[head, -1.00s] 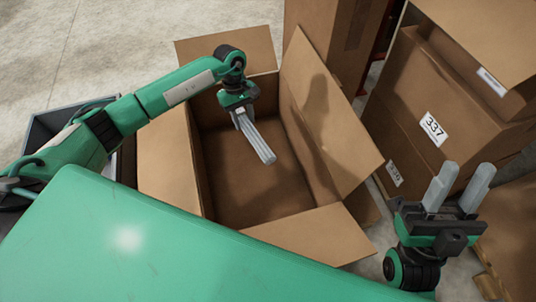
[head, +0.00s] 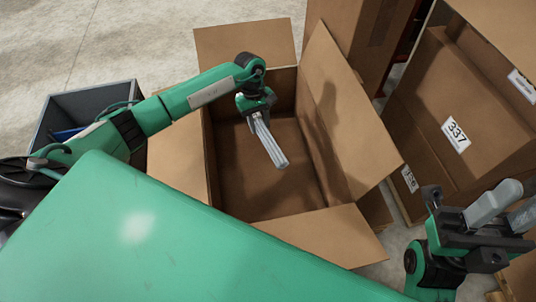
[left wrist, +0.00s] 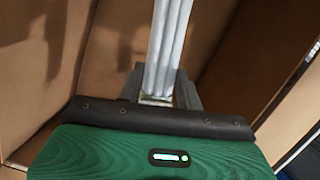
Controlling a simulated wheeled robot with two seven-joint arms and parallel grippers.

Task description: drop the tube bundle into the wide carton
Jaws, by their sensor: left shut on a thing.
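The tube bundle (head: 270,147) is a set of long light-grey tubes, tilted down to the right. My left gripper (head: 254,117) is shut on its upper end and holds it over the opening of the wide carton (head: 238,160). The carton is open and brown, with its flaps spread; its visible inside looks empty. In the left wrist view, the bundle (left wrist: 168,45) runs away from between the two fingers (left wrist: 158,92), with carton walls around. I cannot tell whether its far end touches the carton floor. My right gripper (head: 508,205) is open and empty at the right edge.
A grey bin (head: 60,110) with something blue inside stands left of the carton. A tall carton (head: 360,35) stands behind it. Boxes labelled 337 (head: 456,137) are stacked at the right. Bare concrete floor (head: 140,40) is free at the back left.

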